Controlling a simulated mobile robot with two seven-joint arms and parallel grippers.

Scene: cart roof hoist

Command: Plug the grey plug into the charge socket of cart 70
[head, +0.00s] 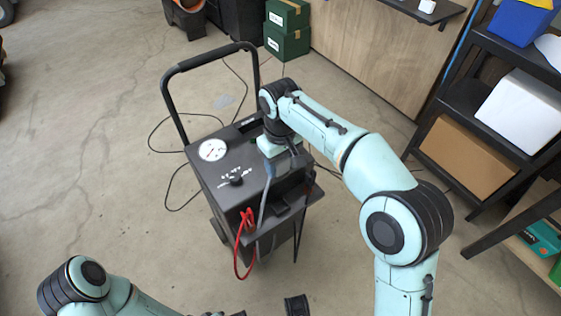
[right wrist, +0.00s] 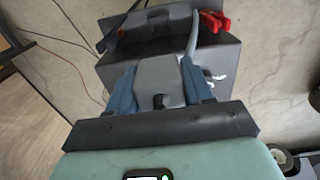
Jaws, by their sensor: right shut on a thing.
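My right gripper (right wrist: 160,88) is shut on the grey plug (right wrist: 158,72), a blocky grey piece between its two blue fingers in the right wrist view. A grey cable (right wrist: 193,38) runs up from beside the plug in that view. In the head view my right gripper (head: 292,158) is over the right side of a dark wheeled charger unit (head: 225,180), and the plug is mostly hidden there. I cannot make out a charge socket or a cart marked 70.
The charger has a tall black handle (head: 166,95), a white dial (head: 213,150) and a red clamp (head: 247,220) with a red cable. Dark cables lie on the floor. Green boxes (head: 287,28) stand behind, and a black shelf rack (head: 440,95) stands right. Floor at left is clear.

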